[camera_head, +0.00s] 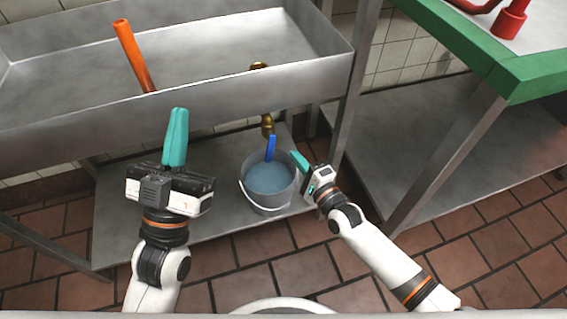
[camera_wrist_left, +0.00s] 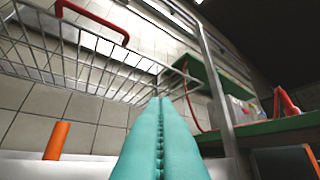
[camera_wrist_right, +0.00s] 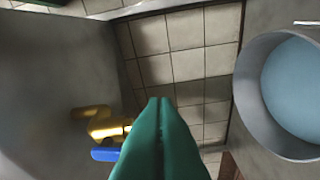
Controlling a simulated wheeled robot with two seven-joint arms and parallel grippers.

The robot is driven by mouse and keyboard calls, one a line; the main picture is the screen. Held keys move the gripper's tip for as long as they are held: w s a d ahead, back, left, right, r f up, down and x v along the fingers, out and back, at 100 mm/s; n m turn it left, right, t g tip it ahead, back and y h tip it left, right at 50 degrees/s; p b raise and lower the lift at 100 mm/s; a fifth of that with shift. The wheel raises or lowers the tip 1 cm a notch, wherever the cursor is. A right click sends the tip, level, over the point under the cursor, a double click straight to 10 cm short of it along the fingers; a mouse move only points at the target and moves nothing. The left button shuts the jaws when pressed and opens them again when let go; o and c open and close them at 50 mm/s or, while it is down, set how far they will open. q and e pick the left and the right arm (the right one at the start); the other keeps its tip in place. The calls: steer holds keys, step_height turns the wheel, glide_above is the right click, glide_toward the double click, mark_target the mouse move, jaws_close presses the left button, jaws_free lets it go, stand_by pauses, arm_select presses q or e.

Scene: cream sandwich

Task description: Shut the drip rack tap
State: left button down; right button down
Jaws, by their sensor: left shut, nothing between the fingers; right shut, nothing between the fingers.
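The brass tap (camera_head: 267,125) sits under the front of the steel basin, with a blue lever (camera_head: 271,147) at it, above the grey bucket (camera_head: 267,205). In the right wrist view, the brass tap (camera_wrist_right: 108,124) and the blue lever (camera_wrist_right: 104,154) are left of my fingers, which cover part of the lever. My right gripper (camera_head: 294,154) is shut and empty, just right of the lever; I cannot tell whether they touch. My left gripper (camera_head: 179,110) is shut and empty in front of the basin, left of the tap; its fingers (camera_wrist_left: 159,102) also show in the left wrist view.
The steel basin (camera_head: 210,100) holds an upright orange tube (camera_head: 134,56). The bucket contains bluish water and stands on the lower shelf (camera_head: 125,215). A wire rack (camera_wrist_left: 85,50) with a red handle hangs above. A green-edged table (camera_head: 480,60) is at the right.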

mark_target(269, 147)
arm_select(q)
steer(key=shift+s+r+t+h, duration=0.3)
steer(key=shift+s+r+t, duration=0.1)
steer(key=shift+s, duration=0.1)
arm_select(e)
steer(key=shift+s+a+r, duration=0.1)
steer(key=shift+s+a, duration=0.05)
steer(key=shift+a, duration=0.5)
steer(key=shift+s+a+r, duration=0.15)
steer(key=shift+s+a, duration=0.05)
steer(key=shift+a, duration=0.5)
steer(key=shift+s+a+r, duration=0.1)
steer(key=shift+s+a, duration=0.05)
steer(key=shift+a, duration=0.5)
